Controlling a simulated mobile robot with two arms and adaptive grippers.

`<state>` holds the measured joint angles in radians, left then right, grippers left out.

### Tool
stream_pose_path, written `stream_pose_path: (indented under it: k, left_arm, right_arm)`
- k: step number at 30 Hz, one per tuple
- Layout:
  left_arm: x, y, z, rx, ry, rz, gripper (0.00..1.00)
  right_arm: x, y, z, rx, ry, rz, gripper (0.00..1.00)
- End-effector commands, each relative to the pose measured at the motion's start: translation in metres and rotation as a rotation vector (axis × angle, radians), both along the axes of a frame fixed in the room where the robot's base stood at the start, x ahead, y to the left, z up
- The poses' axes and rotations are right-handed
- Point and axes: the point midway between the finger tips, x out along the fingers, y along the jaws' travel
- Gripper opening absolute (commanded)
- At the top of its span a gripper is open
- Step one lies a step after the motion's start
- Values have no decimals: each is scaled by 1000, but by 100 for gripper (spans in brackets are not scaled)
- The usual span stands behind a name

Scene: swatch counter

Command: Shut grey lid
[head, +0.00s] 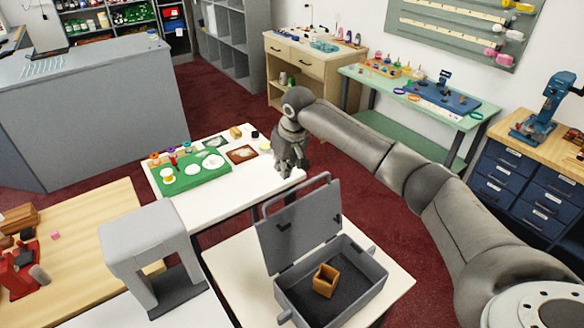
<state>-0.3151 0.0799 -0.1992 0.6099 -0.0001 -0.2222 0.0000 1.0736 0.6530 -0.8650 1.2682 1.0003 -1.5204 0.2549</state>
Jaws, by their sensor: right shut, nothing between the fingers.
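A grey case stands on a pale table at the lower middle. Its grey lid (300,226) is raised, roughly upright and leaning back, with a handle loop on its top edge. The grey box body (368,272) is open toward me, and a small orange-brown open box (326,281) sits inside on the dark floor. My right gripper (290,172) is shut and empty. It appears beyond the lid, near the right edge of the white table, and apart from the lid as far as I can tell. My left gripper is not in view.
A white table (222,198) behind holds a green mat (204,177) with several small items. A grey arch-shaped stand (150,240) is left of the case. A wooden table (95,225) is at far left. Red carpet lies open right of the case.

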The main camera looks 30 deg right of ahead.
Motion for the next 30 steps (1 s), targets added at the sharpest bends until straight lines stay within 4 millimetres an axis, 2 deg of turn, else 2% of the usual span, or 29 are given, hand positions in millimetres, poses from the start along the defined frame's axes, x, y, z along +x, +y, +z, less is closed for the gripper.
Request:
stream_pose_path:
  k: [1,8,11,19,30]
  left_arm:
    - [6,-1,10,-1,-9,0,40]
    - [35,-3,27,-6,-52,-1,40]
    - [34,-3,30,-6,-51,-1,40]
    - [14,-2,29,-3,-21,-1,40]
    - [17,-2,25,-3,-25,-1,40]
  right_arm:
    - [-5,-2,3,-2,1,0,0]
    - [-29,-5,4,-1,1,2,0]
    - [-35,-6,3,0,1,1,0]
    - [-39,-6,2,1,0,1,0]
    - [-35,-6,0,5,-22,2,0]
